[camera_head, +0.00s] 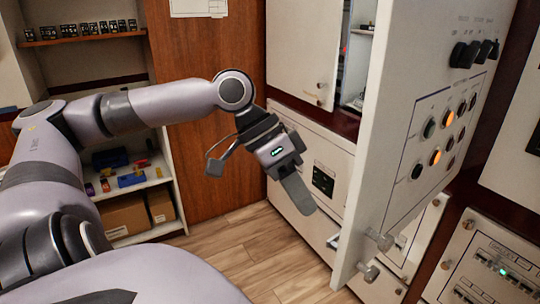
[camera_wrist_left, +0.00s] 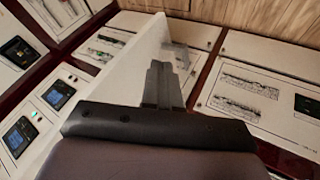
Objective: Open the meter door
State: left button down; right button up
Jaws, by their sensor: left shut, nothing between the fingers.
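A thick white door (camera_head: 405,140) with dark rotary switches, rows of lit and dark round lamps and metal knobs near its lower edge stands swung out from the cabinet row in the head view. No label confirms that it is the meter door. It also shows in the left wrist view as a pale slab (camera_wrist_left: 125,65). My left gripper (camera_head: 298,194) is shut and empty, in front of the cabinets and left of this door. In the left wrist view its fingers (camera_wrist_left: 162,85) are together beside the slab; contact cannot be told. My right gripper is not in view.
Behind the door, a cabinet opening (camera_head: 357,50) shows parts inside. Left of it is another white cabinet door (camera_head: 300,45). A lower panel (camera_head: 310,160) carries a black fitting. A shelf (camera_head: 135,185) with boxes stands at left. Wooden floor (camera_head: 240,245) is clear below the gripper.

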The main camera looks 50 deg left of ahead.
pick_arm(q)
jog(key=s+b+v, duration=0.1)
jog(key=b+v, duration=0.2)
jog(key=v, duration=0.5)
jog(key=shift+d+b, duration=0.35)
jog(key=shift+b, duration=0.05)
